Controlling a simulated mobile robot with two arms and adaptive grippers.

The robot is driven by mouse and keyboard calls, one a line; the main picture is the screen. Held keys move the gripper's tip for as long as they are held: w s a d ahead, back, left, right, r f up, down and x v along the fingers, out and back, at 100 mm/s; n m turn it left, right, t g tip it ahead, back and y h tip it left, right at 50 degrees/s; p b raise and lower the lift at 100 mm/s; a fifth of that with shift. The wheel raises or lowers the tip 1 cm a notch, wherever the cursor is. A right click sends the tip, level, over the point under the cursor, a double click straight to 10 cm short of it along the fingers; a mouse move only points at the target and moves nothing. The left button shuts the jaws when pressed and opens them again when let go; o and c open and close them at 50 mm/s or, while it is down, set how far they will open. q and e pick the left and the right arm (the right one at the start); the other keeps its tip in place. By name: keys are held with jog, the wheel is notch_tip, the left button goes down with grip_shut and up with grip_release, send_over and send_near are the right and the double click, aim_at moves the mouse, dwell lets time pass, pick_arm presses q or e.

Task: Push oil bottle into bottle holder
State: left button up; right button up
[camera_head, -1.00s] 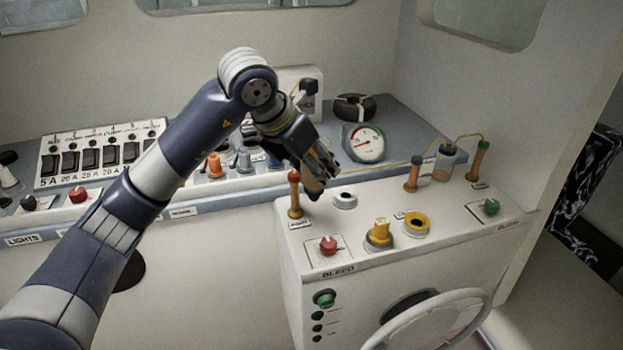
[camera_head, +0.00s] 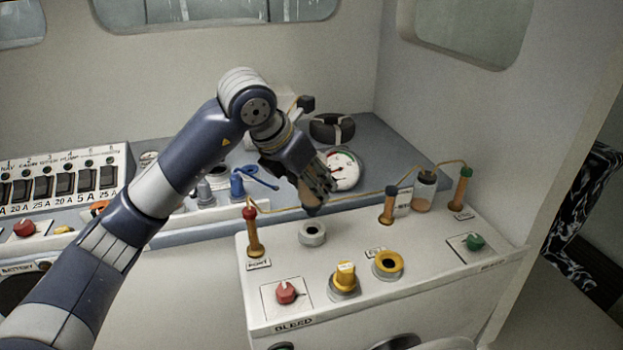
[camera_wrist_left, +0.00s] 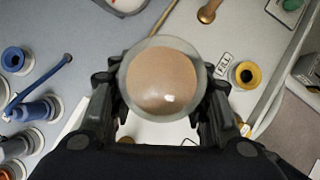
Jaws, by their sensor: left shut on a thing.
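My left gripper (camera_head: 316,205) is above the white console (camera_head: 450,285), just behind and above a grey ring-shaped socket (camera_head: 312,233). The socket looks like the bottle holder and looks empty. In the left wrist view the gripper (camera_wrist_left: 163,110) is shut on the oil bottle (camera_wrist_left: 162,78), a clear round container with tan-brown contents seen end-on between the fingers. In the head view the fingers mostly hide the bottle. The bottle looks apart from the socket, though the gap is hard to judge. My right gripper is not in view.
Near the socket are a red-topped post (camera_head: 252,230), a red knob (camera_head: 287,292), a yellow valve (camera_head: 344,280) and a yellow ring (camera_head: 388,264). A clear jar (camera_head: 424,190) and two amber posts stand at the right. A gauge (camera_head: 345,170) and blue fitting (camera_head: 238,186) are behind.

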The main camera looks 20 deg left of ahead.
aim_at(312, 205)
pick_arm(q)
jog(key=shift+f+b, duration=0.3)
jog(key=shift+f, duration=0.6)
jog(key=shift+f+b, duration=0.45)
jog(key=shift+f, duration=0.25)
jog(key=shift+f+b, duration=0.85)
jog(key=shift+b, duration=0.15)
jog(key=shift+f+b, duration=0.5)
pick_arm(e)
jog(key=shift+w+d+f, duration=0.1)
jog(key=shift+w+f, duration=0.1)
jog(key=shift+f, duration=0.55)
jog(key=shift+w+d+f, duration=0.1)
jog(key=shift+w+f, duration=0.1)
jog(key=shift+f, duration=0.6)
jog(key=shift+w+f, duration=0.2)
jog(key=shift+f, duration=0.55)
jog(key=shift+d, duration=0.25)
pick_arm(q)
jog(key=o, duration=1.3)
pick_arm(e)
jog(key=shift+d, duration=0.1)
